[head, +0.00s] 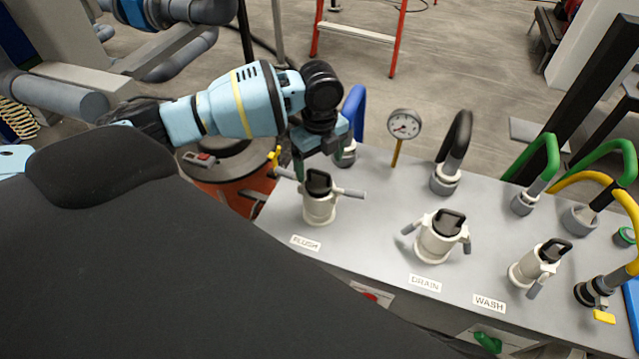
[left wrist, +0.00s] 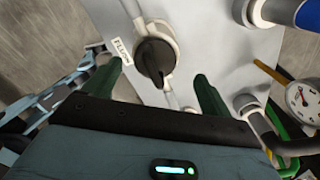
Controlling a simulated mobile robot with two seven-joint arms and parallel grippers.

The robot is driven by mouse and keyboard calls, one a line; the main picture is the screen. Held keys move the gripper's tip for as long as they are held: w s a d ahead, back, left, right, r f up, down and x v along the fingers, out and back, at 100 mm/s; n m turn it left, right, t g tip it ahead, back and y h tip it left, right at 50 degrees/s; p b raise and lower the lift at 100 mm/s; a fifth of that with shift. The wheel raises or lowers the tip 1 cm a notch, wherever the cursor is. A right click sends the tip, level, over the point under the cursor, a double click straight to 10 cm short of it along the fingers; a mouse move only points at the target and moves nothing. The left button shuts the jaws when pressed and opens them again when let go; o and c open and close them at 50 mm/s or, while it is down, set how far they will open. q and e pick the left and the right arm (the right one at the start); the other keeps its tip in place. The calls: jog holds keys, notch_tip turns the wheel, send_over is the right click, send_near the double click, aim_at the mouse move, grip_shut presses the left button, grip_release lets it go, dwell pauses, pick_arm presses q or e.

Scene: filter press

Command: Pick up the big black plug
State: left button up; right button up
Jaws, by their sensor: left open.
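Three black plugs sit in pale fittings with side levers on the grey panel (head: 370,240). One black plug (head: 318,182) is at the FLUSH label, one (head: 447,222) at DRAIN, and a smaller-looking one (head: 553,250) at WASH. The FLUSH and DRAIN plugs look similar in size. My left gripper (head: 314,160) is open and empty just above and behind the FLUSH plug. In the left wrist view, its two green fingers stand apart (left wrist: 160,88), with the FLUSH plug (left wrist: 155,62) ahead and between their lines. My right gripper is out of view.
Blue (head: 355,108), black (head: 458,135), green and yellow hoses rise from the panel's back and right. A pressure gauge (head: 404,124) stands right of my left gripper. A yellow-handled valve (head: 275,156) is close on its left. The panel between FLUSH and DRAIN is clear.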

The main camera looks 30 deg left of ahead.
aim_at(319, 174)
pick_arm(q)
jog(key=shift+s+d+f, duration=0.1)
jog(key=shift+s+f, duration=0.1)
jog(key=shift+f, duration=1.1)
jog(key=shift+s+d+f, duration=0.1)
jog(key=shift+s+f, duration=0.1)
jog(key=shift+f, duration=1.1)
jog(key=shift+c, duration=0.2)
jog(key=shift+r, duration=0.1)
jog(key=c, duration=1.1)
jog(key=shift+o, duration=0.2)
notch_tip(319, 174, up, 10)
jog(key=shift+p, duration=0.35)
